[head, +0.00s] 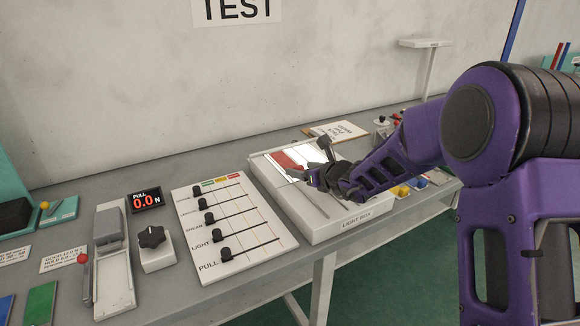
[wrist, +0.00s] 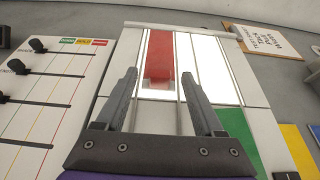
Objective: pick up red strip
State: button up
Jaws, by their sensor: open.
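The red strip (wrist: 160,58) lies on the lit top of the light box, between thin dividing lines in the wrist view. In the head view the red strip (head: 287,160) shows just left of my gripper. The light box (head: 337,227) is a white case with a label on its front. My gripper (head: 312,157) is open above the light box. In the wrist view my gripper (wrist: 157,80) has its fingers on either side of the strip's near end, with nothing between them. I cannot tell how high the fingertips are above the strip.
A white slider panel (head: 234,226) stands left of the light box. A black knob (head: 152,237) and a force display (head: 145,200) are farther left. A sign board (head: 337,131) lies behind the light box. A green piece (wrist: 236,130) lies at its right in the wrist view.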

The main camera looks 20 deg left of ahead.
jog(key=shift+c, duration=0.3)
grip_shut()
